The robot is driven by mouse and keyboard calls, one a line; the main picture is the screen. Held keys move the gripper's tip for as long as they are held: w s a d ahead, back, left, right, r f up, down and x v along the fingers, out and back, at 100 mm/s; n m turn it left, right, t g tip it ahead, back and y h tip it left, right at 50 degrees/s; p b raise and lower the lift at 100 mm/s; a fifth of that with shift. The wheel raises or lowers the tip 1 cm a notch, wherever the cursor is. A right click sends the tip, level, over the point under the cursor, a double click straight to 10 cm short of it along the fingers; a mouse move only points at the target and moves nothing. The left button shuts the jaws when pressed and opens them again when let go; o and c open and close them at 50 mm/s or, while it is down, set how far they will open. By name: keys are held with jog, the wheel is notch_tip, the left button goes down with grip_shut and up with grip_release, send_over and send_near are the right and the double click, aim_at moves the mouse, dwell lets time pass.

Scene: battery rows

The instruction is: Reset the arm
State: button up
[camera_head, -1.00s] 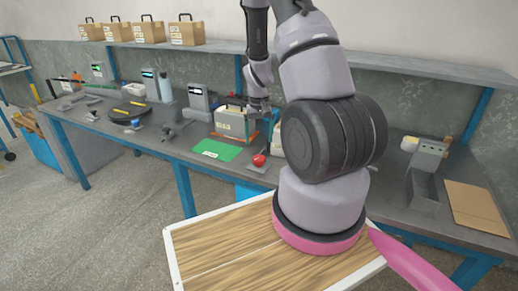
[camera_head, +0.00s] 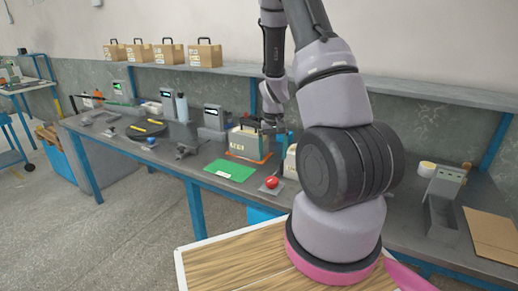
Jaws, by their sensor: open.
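My arm rises from its pink-ringed base and reaches over the workbench (camera_head: 120,128). My gripper (camera_head: 271,127) is at the far end of the arm, small in the picture and partly hidden by dark links. It is open, with nothing visible in it. It appears just right of and near the top of a beige battery case (camera_head: 246,142) with a dark handle. I cannot tell whether the gripper touches the case. Another pale case (camera_head: 290,163) is mostly hidden behind my arm.
A green mat (camera_head: 231,171) and a red button (camera_head: 272,182) lie near the bench's front edge. Several devices and tools stand to the left. Cardboard-coloured cases (camera_head: 203,53) sit on the shelf above. A grey holder (camera_head: 443,205) and brown board (camera_head: 491,236) are at right.

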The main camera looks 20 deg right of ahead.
jog(key=shift+r, duration=0.1)
jog(key=s+a+r+t+y, duration=0.15)
jog(key=a+r, duration=0.25)
jog(key=r, duration=0.7)
jog(key=s+a+r+t, duration=0.2)
jog(key=a+r, duration=0.1)
jog(key=r, duration=0.8)
jog(key=s+a+r+t, duration=0.2)
jog(key=s+a+r, duration=0.1)
jog(key=s+r, duration=0.4)
jog(key=s+a+r+m+t, duration=0.1)
jog(key=s+a+r, duration=0.1)
jog(key=s+r, duration=0.5)
jog(key=shift+s+a+t, duration=0.35)
jog(key=shift+s+a, duration=0.05)
jog(key=shift+s, duration=0.45)
jog(key=shift+d+y, duration=0.1)
jog(key=shift+y, duration=0.15)
